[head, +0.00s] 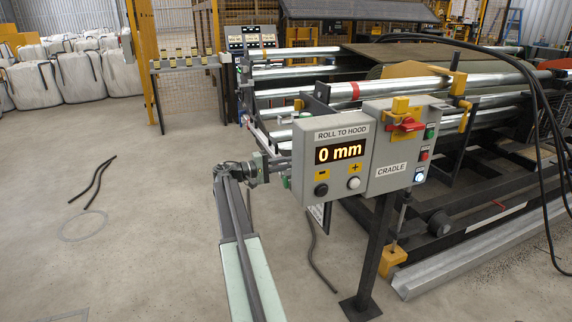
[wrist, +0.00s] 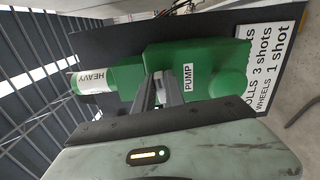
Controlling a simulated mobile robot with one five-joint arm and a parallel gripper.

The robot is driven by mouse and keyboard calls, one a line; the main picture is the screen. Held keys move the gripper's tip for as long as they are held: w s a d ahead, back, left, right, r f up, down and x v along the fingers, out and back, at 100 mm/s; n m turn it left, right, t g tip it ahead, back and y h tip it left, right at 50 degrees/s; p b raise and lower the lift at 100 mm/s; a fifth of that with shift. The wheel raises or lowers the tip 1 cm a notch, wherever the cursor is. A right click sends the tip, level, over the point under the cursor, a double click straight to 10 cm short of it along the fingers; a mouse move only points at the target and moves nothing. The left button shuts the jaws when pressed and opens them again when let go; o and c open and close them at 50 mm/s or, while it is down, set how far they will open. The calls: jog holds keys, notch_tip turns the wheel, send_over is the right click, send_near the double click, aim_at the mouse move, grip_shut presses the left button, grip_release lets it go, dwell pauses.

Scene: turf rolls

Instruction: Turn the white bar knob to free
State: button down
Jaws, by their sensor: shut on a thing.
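My gripper (head: 266,167) is at the left side of the grey control box, at a green part whose edge shows there. In the wrist view my gripper's fingers (wrist: 160,84) point at the green pump body (wrist: 215,60), labelled PUMP. They are shut on a small part against its front; the fingers hide most of it, and I cannot tell whether it is the white bar knob. I cannot make out a white bar knob or a "free" mark elsewhere. A green cylinder (wrist: 108,77) labelled HEAVY adjoins the pump.
The ROLL TO HOOD box (head: 343,134) reads 0 mm. The CRADLE box (head: 391,171) has a red handle (head: 407,125). Both stand on a dark post (head: 377,252) before the roller frame. Black hoses (head: 535,110) hang at right. The floor at left is mostly clear.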

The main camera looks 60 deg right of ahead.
jog(key=shift+w+m, duration=0.1)
jog(key=shift+m, duration=0.4)
jog(key=c, duration=1.4)
grip_release()
jog(key=v, duration=0.7)
jog(key=shift+w+a, duration=0.15)
jog(key=shift+a, duration=0.15)
jog(key=shift+w, duration=0.1)
